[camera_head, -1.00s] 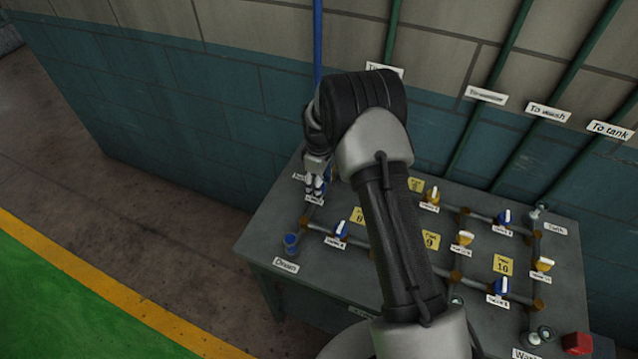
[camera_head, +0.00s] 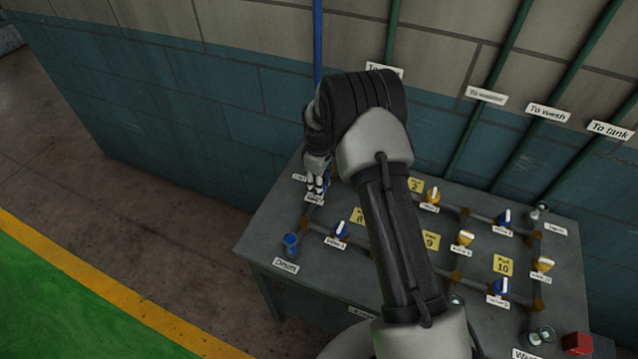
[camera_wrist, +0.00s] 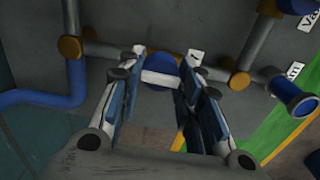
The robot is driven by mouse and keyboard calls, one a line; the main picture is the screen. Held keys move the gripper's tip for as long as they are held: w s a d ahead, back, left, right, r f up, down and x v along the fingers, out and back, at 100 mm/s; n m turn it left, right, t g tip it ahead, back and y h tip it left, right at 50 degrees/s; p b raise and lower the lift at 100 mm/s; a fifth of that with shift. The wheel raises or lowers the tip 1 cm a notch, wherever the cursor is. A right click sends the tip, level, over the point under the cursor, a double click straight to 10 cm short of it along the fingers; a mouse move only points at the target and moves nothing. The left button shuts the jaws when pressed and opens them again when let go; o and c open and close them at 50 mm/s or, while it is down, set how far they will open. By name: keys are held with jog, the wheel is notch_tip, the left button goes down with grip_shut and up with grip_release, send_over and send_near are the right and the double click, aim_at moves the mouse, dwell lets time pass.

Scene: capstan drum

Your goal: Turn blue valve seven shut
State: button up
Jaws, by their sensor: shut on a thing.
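My gripper (camera_head: 318,190) reaches down at the left back of the grey table, over a valve whose label is too small to read. In the wrist view, a blue valve (camera_wrist: 162,66) with a white bar handle (camera_wrist: 160,78) sits between the fingertips of my gripper (camera_wrist: 160,82). The fingers are shut on this handle, one at each end of the bar, which lies crosswise in that view. In the head view my gripper and wrist hide most of this valve.
Other blue valves (camera_head: 341,231) and yellow valves (camera_head: 465,238) stand close by on grey pipes. A blue drain outlet (camera_head: 291,243) is at the table's left edge. A blue pipe (camera_head: 317,40) runs up the wall behind my wrist. A red block (camera_head: 577,343) is at the lower right.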

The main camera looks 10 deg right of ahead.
jog(key=m+b, duration=0.1)
jog(key=m, duration=0.3)
jog(key=shift+m, duration=0.4)
jog(key=m, duration=0.4)
jog(key=shift+m+b, duration=0.3)
jog(key=shift+b, duration=0.1)
jog(key=m, duration=0.4)
jog(key=shift+m+b, duration=0.3)
jog(key=shift+m, duration=1.8)
jog(key=o, duration=1.1)
